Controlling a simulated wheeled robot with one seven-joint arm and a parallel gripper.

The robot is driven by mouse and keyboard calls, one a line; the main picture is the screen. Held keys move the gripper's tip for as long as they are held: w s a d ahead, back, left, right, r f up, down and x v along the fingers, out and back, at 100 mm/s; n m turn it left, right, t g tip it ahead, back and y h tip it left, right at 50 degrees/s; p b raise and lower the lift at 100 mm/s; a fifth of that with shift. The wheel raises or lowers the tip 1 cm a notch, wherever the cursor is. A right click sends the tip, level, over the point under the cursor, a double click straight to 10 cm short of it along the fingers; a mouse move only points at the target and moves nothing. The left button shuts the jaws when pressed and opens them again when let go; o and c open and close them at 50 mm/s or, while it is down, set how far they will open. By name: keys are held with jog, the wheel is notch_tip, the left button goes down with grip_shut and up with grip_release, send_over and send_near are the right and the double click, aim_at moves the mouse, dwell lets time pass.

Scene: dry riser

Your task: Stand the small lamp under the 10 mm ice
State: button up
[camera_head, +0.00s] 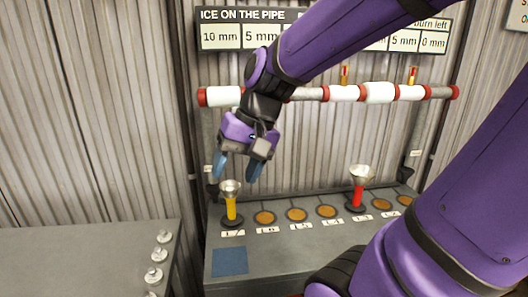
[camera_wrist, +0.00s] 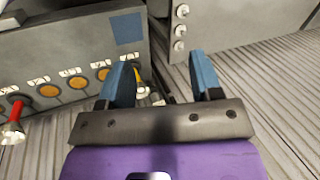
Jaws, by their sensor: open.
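A yellow lamp (camera_head: 231,207) with a silver cup top stands upright at the left end of the grey bench, below the leftmost white ice sleeve (camera_head: 222,96) and the 10 mm label (camera_head: 220,37). A red lamp (camera_head: 357,195) with a silver cup stands further right; it also shows in the wrist view (camera_wrist: 15,115). I cannot tell surely which lamp is smaller. My gripper (camera_head: 238,175) is open and empty, its fingertips just above the yellow lamp's cup. In the wrist view (camera_wrist: 165,75) the left finger hides most of the yellow lamp (camera_wrist: 142,88).
Several copper discs (camera_head: 297,214) with number labels line the bench (camera_head: 290,255) between and beyond the lamps. A blue square (camera_head: 230,261) lies at its front left. A lower grey surface (camera_head: 80,260) with several knobs (camera_head: 159,254) stands at left. My arm hides part of the sign.

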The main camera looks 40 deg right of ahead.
jog(key=s+d+r+n+t+h, duration=0.1)
jog(key=s+r+n+t+h, duration=0.2)
jog(key=s, duration=0.3)
jog(key=shift+d+r+n+h, duration=0.3)
jog(key=shift+r+n+h, duration=0.1)
jog(key=shift+r+n, duration=0.45)
